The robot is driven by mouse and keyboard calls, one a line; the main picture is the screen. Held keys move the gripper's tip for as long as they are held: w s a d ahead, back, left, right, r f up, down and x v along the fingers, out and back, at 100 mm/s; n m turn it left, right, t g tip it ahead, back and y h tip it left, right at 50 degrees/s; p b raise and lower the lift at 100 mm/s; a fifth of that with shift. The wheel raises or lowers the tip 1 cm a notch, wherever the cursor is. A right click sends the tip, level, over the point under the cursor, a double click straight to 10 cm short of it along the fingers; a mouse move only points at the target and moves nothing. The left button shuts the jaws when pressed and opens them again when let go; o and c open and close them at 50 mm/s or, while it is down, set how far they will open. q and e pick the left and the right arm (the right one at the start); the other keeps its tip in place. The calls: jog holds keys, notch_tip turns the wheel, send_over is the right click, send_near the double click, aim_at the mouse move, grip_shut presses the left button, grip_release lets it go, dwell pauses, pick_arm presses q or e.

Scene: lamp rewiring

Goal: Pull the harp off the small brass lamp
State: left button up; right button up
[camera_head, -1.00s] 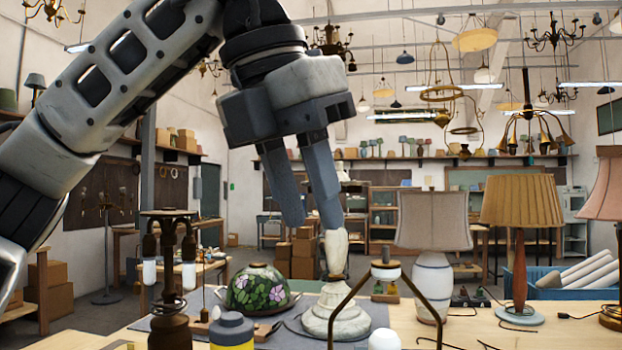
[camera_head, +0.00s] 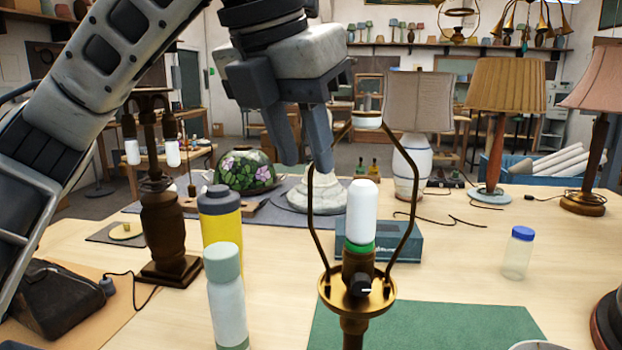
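The small brass lamp (camera_head: 357,290) stands upright at front centre, with a round brass plate, a dark socket with a switch knob, and a white bulb (camera_head: 362,212) with a green collar. Its harp (camera_head: 413,205) is a thin brown wire loop around the bulb, joined at a pale cap (camera_head: 367,121). My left gripper (camera_head: 305,163) points down from the upper left, with its two grey fingers apart and nothing seen between them. Its fingertips appear left of the harp's top, near the loop's left wire; depth is hard to judge. My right gripper is out of view.
A yellow and grey jar (camera_head: 220,235) and a pale bottle (camera_head: 227,300) stand left of the lamp. A dark lamp base (camera_head: 168,235) is farther left. A blue-grey box (camera_head: 400,240) lies behind the lamp. A green mat (camera_head: 450,325) lies at its right, with bare tabletop beyond.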

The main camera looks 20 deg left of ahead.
aim_at(311, 170)
pick_arm(q)
jog(key=shift+x, duration=1.95)
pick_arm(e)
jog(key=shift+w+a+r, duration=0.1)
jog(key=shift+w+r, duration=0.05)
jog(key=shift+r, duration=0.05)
